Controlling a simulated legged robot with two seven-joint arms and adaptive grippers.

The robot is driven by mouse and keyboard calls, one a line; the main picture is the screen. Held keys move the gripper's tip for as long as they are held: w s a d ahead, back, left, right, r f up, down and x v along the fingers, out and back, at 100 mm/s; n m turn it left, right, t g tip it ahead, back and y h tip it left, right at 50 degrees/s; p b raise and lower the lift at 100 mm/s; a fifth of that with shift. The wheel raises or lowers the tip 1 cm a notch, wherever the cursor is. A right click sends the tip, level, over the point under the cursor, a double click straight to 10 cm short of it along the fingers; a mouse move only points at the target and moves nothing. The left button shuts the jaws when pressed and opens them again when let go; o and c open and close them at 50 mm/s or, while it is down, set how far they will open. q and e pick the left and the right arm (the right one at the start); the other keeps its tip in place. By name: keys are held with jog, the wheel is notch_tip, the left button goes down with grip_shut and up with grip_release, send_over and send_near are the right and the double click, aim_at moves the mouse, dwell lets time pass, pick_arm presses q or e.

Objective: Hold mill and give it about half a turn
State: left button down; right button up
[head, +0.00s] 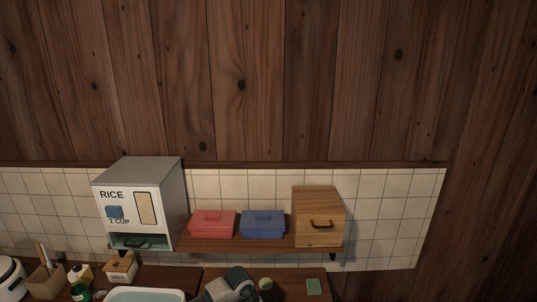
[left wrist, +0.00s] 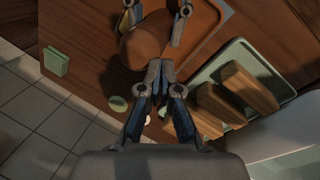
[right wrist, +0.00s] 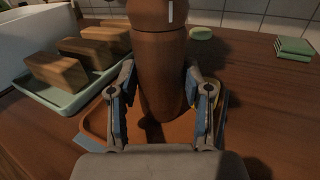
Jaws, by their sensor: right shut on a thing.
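The mill (right wrist: 160,75) is a brown wooden body with a separate upper part that carries a white mark (right wrist: 170,11). It stands in or over an orange-brown tray (right wrist: 95,122). My right gripper (right wrist: 160,88) has its fingers on both sides of the lower body, shut on it. In the left wrist view the mill (left wrist: 150,42) shows near the top, with the right gripper (left wrist: 156,14) around it. My left gripper (left wrist: 160,68) has its fingertips together just short of the mill, with nothing clear between them. The mill is not distinguishable in the head view.
A pale green tray (right wrist: 72,98) with wooden blocks (right wrist: 60,70) stands beside the mill. Green pads (right wrist: 293,48) and a small green round thing (right wrist: 201,34) lie on the counter. A rice dispenser (head: 140,185), boxes (head: 212,224) and a wooden drawer box (head: 318,215) stand above the counter.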

pick_arm(q)
jog(key=shift+a, duration=0.1)
pick_arm(e)
jog(key=shift+s+a+f, duration=0.1)
jog(key=shift+f, duration=0.05)
pick_arm(q)
jog(key=d+v, duration=0.1)
jog(key=v, duration=0.4)
jog(key=shift+w+a+r, duration=0.2)
jog(key=shift+w+r, duration=0.1)
jog(key=shift+r, duration=0.25)
